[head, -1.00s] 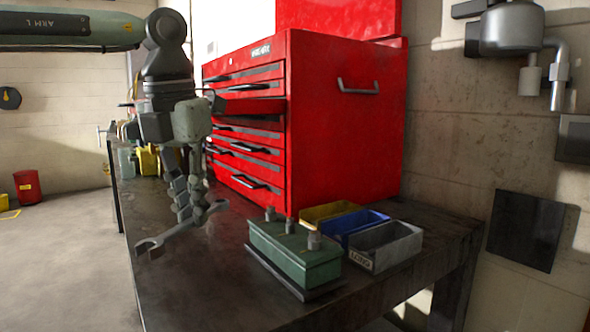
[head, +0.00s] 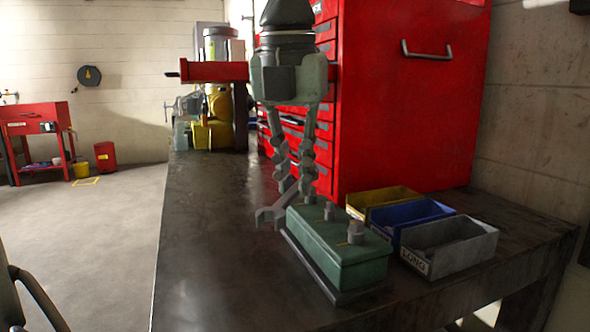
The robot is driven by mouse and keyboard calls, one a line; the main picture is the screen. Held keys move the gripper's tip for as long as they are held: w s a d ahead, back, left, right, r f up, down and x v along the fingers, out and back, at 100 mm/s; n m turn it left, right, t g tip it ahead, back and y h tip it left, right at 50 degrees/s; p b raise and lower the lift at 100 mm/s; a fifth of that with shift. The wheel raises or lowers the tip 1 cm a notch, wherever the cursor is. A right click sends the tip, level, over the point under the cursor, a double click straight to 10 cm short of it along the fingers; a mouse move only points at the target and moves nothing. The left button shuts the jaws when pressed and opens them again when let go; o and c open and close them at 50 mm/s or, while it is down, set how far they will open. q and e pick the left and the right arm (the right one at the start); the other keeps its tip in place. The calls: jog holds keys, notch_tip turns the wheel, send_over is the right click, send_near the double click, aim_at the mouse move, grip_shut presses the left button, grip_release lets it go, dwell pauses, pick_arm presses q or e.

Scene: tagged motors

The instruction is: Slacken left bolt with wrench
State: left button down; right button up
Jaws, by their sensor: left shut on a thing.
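A green block (head: 343,262) on a dark base sits on the bench, with a row of upright bolts on top. The left bolt (head: 310,197) is the farthest one; a middle bolt (head: 329,211) and a right bolt (head: 355,233) stand nearer. My left gripper (head: 296,188) points down, shut on the grey wrench (head: 272,212). The wrench's open jaw shows left of the block's far end. Its other end is hidden by the fingers and block. I cannot tell whether the wrench touches the block or left bolt. My right gripper is not in view.
Yellow (head: 372,198), blue (head: 408,222) and grey "LONG" (head: 455,258) bins stand right of the block. A red tool cabinet (head: 415,110) rises behind, with a drawer (head: 215,72) sticking out left. The bench (head: 205,265) is clear at left front.

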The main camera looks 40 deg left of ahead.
pick_arm(q)
jog(key=a+m+h+p, duration=0.1)
jog(key=a+m+p, duration=0.4)
jog(key=m, duration=0.5)
jog(key=shift+w+a+h, duration=0.2)
jog(key=shift+a+h, duration=0.1)
jog(key=shift+a, duration=1)
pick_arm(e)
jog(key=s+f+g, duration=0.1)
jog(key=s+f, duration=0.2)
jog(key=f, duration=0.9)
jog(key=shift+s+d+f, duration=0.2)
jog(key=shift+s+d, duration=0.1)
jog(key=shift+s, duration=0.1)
pick_arm(q)
jog(key=shift+f, duration=0.25)
jog(key=shift+w+d+f, duration=0.1)
jog(key=shift+f, duration=0.3)
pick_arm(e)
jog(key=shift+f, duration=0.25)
pick_arm(q)
jog(key=shift+f+b, duration=0.25)
jog(key=shift+b, duration=0.1)
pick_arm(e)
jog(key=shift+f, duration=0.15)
pick_arm(q)
jog(key=shift+f, duration=0.35)
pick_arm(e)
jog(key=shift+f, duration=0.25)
